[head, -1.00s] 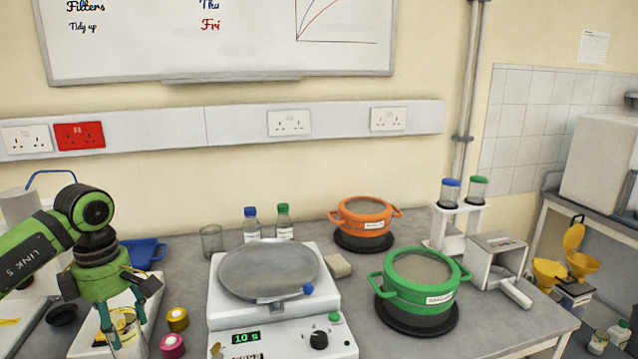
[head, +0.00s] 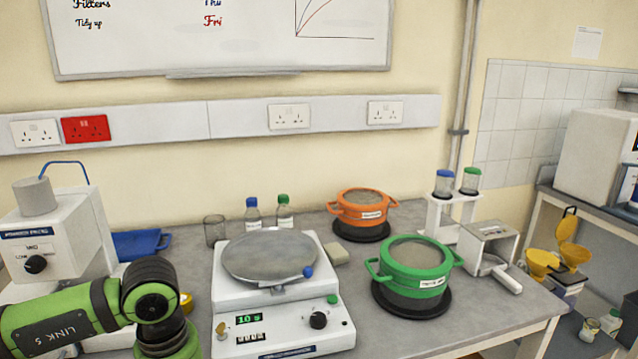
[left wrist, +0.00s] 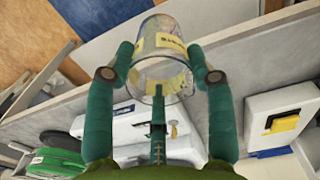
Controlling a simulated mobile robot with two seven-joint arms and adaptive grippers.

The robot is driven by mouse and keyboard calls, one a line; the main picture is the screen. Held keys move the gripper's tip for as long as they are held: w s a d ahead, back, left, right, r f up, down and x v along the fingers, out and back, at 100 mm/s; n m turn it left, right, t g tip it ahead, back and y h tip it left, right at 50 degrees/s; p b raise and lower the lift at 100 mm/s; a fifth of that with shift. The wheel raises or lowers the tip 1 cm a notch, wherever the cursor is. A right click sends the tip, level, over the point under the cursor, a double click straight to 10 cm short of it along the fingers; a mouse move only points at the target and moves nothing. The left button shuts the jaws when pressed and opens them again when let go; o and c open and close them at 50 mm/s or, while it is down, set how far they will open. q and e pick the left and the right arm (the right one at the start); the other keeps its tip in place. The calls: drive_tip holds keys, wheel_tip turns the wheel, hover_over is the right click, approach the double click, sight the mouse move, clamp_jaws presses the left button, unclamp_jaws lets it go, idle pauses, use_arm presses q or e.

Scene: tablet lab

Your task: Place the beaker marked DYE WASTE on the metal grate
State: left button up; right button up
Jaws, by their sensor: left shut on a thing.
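In the left wrist view my left gripper (left wrist: 161,77) is shut on a clear beaker (left wrist: 160,52) with a yellow label. The fingers press on opposite sides of the beaker. The label's writing is too small to read for certain. In the head view my left arm comes in at the lower left, and its fingers and the beaker are below the frame edge. I cannot make out a metal grate in either view. My right gripper is not in view.
A white balance with a round pan (head: 270,258) stands mid-bench. Right of it are a green pot (head: 414,270) and an orange pot (head: 362,210) on black bases. An empty glass beaker (head: 215,231) and two capped bottles stand behind. A white machine (head: 55,240) stands at left.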

use_arm(q)
drive_tip(key=s+d+m, duration=0.1)
drive_tip(key=s+d+f+m, duration=0.1)
drive_tip(key=s+m, duration=0.1)
drive_tip(key=shift+s+d+f+m, duration=0.1)
drive_tip(key=shift+s+f+m, duration=0.1)
drive_tip(key=shift+m, duration=0.1)
drive_tip(key=shift+w, duration=0.1)
idle(0.4)
